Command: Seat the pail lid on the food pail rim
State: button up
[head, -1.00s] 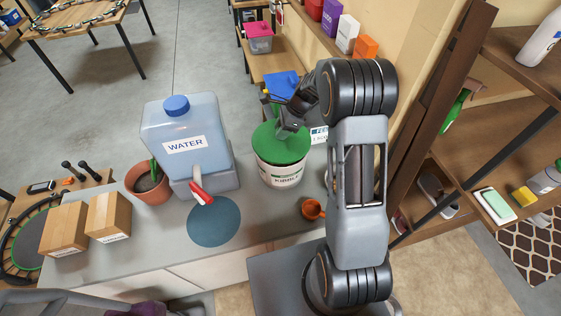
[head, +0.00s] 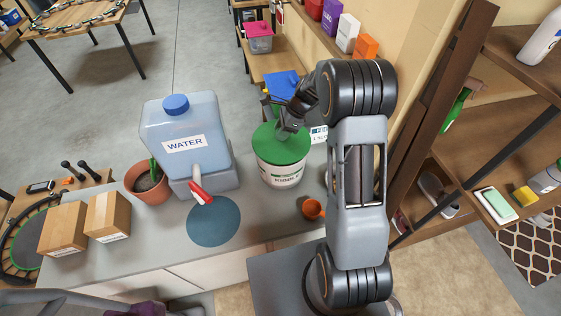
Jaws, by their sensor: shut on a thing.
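The green pail lid (head: 280,146) is at the top of the white food pail (head: 280,174), which stands on the grey counter. The lid covers the pail's opening and looks nearly level. From this angle I cannot tell whether it is fully down on the rim all the way round.
A water jug (head: 185,132) with a red tap, a potted plant (head: 150,185) and two cardboard boxes (head: 107,217) stand left of the pail. An orange scoop (head: 313,209) lies front right. A round blue mat (head: 214,221) is bare. A wooden shelf (head: 440,110) rises at right.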

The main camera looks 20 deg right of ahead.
jog(key=shift+f+b, duration=0.5)
jog(key=shift+f, duration=0.6)
dwell(1.5)
jog(key=o, duration=1.2)
jog(key=b+v, duration=0.2)
jog(key=v, duration=1.1)
jog(key=shift+d+r, duration=0.15)
jog(key=shift+r, duration=0.2)
